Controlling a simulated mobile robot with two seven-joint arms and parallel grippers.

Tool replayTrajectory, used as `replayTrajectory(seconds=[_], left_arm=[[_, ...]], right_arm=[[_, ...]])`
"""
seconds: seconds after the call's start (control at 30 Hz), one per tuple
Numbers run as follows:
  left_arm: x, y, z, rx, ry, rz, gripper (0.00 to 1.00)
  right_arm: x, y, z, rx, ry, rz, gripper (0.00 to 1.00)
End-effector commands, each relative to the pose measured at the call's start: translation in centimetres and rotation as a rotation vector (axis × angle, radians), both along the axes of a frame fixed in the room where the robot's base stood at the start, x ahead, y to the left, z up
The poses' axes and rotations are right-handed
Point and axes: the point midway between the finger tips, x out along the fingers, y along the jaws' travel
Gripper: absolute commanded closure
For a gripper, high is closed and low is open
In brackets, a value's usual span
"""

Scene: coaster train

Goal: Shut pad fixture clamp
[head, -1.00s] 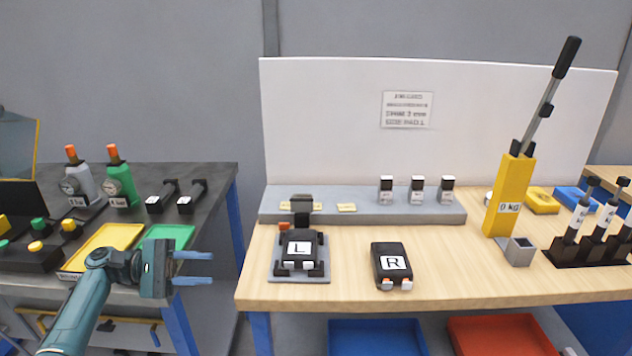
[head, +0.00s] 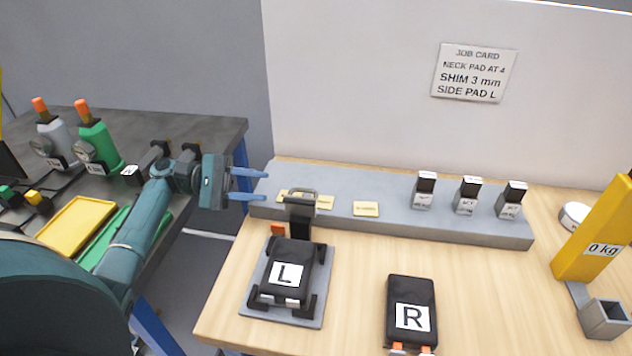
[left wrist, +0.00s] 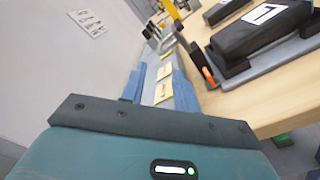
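The pad fixture (head: 256,303) is a grey plate on the wooden bench, holding a black pad marked L (head: 288,270). Its black clamp (head: 300,212) stands upright at the back of the pad, raised off it, with a looped handle on top. An orange tab (head: 277,229) is beside its base. My left gripper (head: 248,184) is open and empty, left of the clamp and apart from it, near the shelf's left end. In the left wrist view the open fingers (left wrist: 158,88) point along the shelf, with the L pad (left wrist: 262,30) to the right. My right gripper is out of view.
A grey shelf (head: 400,222) with yellow shims (head: 366,209) and several small blocks runs behind the fixture. A black pad marked R (head: 411,310) lies to the right. A gap separates this bench from the dark table (head: 215,130) at left.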

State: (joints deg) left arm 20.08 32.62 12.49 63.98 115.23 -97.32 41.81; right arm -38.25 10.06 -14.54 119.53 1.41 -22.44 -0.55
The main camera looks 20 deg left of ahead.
Motion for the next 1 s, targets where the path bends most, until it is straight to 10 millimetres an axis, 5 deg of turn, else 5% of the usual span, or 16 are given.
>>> replayTrajectory(seconds=[0.5, 1.0], left_arm=[[2.8, -9.6, 0.3, -0.002, -0.002, -0.002, 0.69], [3.3, -11.4, 0.0, 0.0, -0.001, -0.001, 0.69]], right_arm=[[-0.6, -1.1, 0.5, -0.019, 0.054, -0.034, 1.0], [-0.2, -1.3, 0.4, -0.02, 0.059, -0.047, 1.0]])
